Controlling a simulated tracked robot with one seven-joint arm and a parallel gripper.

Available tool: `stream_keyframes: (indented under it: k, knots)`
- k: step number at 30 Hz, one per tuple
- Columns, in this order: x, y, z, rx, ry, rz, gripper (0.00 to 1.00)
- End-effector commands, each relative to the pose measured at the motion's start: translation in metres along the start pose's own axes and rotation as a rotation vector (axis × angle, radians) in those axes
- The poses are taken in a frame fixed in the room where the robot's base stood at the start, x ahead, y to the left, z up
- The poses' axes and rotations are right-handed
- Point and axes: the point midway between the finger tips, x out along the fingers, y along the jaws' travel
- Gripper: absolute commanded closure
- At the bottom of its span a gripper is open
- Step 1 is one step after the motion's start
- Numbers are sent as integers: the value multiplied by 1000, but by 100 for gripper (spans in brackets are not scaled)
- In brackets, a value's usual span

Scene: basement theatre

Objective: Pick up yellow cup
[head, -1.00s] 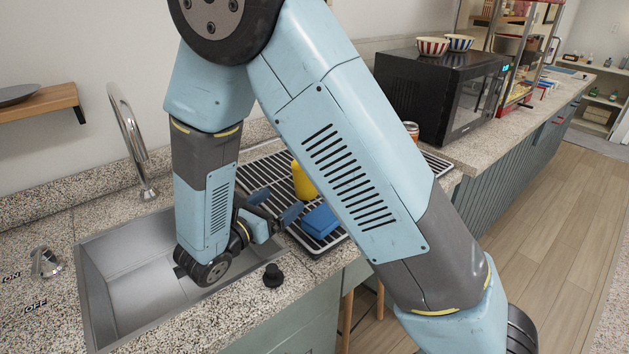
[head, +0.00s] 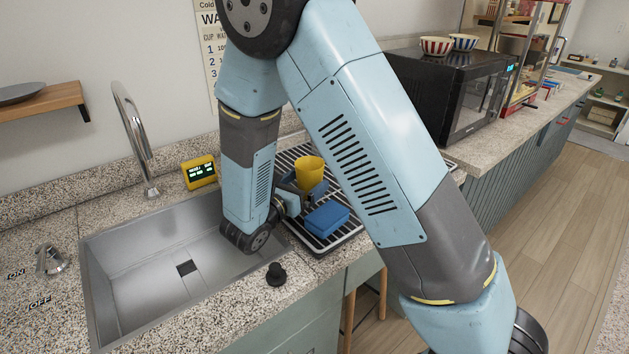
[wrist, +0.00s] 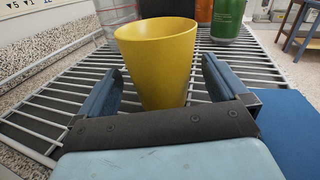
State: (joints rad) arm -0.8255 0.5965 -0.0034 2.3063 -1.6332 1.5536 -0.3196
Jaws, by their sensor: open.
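The yellow cup (head: 310,171) stands upright on the dish rack (head: 345,232) to the right of the sink. In the wrist view the yellow cup (wrist: 158,66) is straight ahead, with its lower part between or just beyond the two blue fingers. My gripper (wrist: 160,85) is open, with one finger on each side of the cup and a gap visible on both sides. In the head view my gripper (head: 303,195) is at the cup, partly hidden by my arm.
A blue sponge (head: 326,218) lies on the rack just right of my gripper. A yellow timer (head: 199,172) stands behind the sink (head: 150,290). A green container (wrist: 227,20) and other containers stand behind the cup. A black microwave (head: 450,95) is farther right.

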Motion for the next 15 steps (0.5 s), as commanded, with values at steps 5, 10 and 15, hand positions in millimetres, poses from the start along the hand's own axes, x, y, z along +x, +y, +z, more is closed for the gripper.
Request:
stream_keyframes:
  k: [5,10,15]
  knots:
    - [25,0,0,0,0,-3,0]
    - [34,0,0,0,0,-1,0]
    - [34,0,0,0,0,0,0]
